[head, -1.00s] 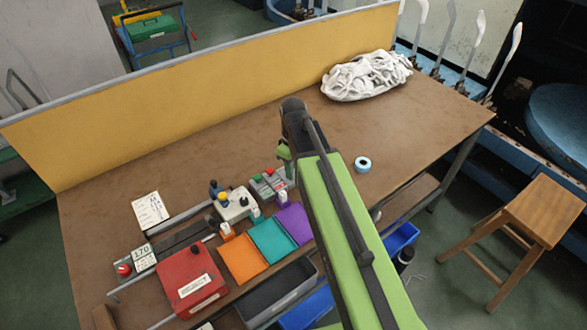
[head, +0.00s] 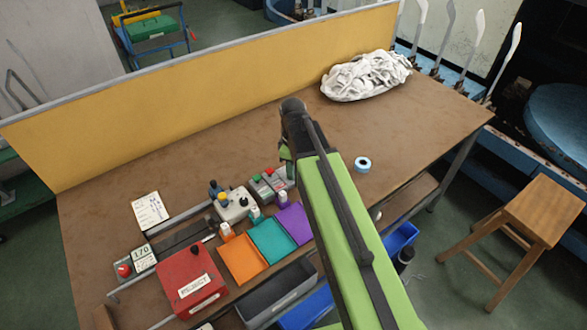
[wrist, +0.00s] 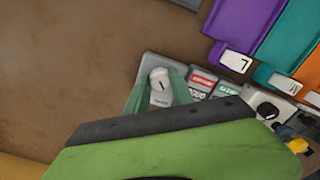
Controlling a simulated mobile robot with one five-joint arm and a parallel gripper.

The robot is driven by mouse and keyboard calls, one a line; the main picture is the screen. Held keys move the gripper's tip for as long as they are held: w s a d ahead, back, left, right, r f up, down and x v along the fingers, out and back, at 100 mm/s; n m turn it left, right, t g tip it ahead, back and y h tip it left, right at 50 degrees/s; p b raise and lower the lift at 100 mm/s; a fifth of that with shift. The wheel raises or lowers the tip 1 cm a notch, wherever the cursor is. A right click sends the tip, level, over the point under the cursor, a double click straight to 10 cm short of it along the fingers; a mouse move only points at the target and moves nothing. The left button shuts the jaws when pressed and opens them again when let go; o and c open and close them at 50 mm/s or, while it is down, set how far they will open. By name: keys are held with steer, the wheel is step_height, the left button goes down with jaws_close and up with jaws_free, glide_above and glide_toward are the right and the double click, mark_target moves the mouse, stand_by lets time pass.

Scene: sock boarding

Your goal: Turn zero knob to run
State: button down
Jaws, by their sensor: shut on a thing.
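A white knob (wrist: 160,76) with a short dark pointer line sits at the end of a grey control box (wrist: 150,60) in the wrist view. My gripper (wrist: 161,90) has its two green fingers on either side of the knob and is shut on it. The print below the knob is too small to read. Red and green labels lie to its right on the box. In the head view, the grey box (head: 262,191) shows red and green buttons, and my arm hides the knob and most of my gripper.
A grey-white box (head: 232,207) with a black knob stands close to the left. Orange (head: 243,259), teal (head: 272,242) and purple (head: 295,222) trays lie in front. A red box (head: 191,282) is at the left. A tape roll (head: 363,164) and white cloth heap (head: 366,75) lie right.

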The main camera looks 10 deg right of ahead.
steer(key=c, duration=1.1)
jaws_free()
step_height(320, 180, up, 18)
steer(key=p, duration=1.7)
steer(key=shift+f, duration=0.25)
